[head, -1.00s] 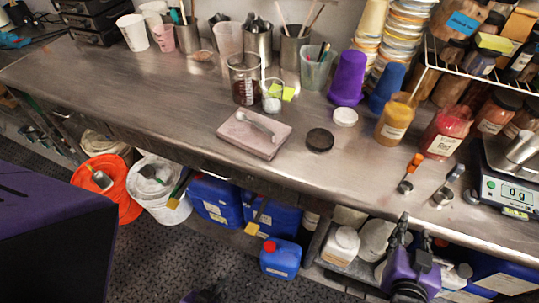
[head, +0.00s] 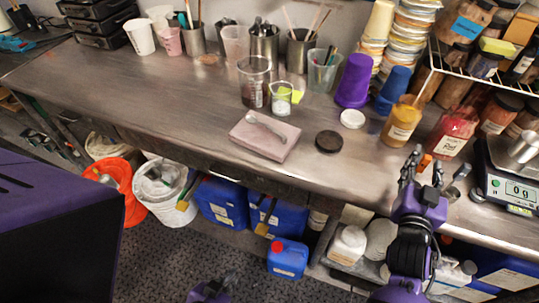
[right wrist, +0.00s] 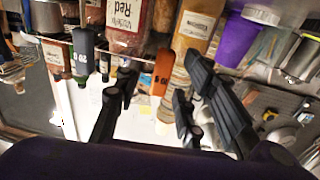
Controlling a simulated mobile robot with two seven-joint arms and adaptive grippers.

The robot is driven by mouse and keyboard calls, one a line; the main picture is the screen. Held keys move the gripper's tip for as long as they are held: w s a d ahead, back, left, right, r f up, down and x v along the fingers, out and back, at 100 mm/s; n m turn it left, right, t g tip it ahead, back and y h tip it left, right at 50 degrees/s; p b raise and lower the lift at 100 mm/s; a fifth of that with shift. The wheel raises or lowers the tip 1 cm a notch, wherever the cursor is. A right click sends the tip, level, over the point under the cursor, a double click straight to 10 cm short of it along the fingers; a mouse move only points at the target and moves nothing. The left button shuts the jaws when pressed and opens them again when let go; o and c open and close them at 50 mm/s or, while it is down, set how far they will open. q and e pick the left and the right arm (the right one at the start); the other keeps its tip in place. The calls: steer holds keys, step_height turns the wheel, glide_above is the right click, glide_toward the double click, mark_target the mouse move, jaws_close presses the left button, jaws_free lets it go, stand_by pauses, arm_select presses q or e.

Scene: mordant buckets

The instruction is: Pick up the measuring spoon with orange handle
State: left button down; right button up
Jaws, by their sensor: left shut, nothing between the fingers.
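The measuring spoon with the orange handle (head: 426,161) lies on the steel counter near its front right. In the head view my right gripper largely covers it, and its bowl is hidden. In the right wrist view the orange handle (right wrist: 162,72) shows between the spread fingers, beyond their tips. My right gripper (head: 424,168) is open and empty, just in front of the handle; I cannot tell whether it touches it. My left gripper (head: 222,284) is shut and empty, low over the floor at the bottom edge of the head view.
A second spoon with a dark handle (right wrist: 83,50) lies beside the orange one. A red powder jar (head: 450,132), a yellow jar (head: 402,122) and a scale (head: 511,188) stand close by. A black lid (head: 328,140) lies left. The counter's front middle is clear.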

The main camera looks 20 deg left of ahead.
steer(key=shift+w+r, duration=0.15)
steer(key=shift+w, duration=0.55)
steer(key=shift+w+f, duration=0.2)
steer(key=shift+c, duration=0.5)
jaws_close()
steer(key=shift+r, duration=0.1)
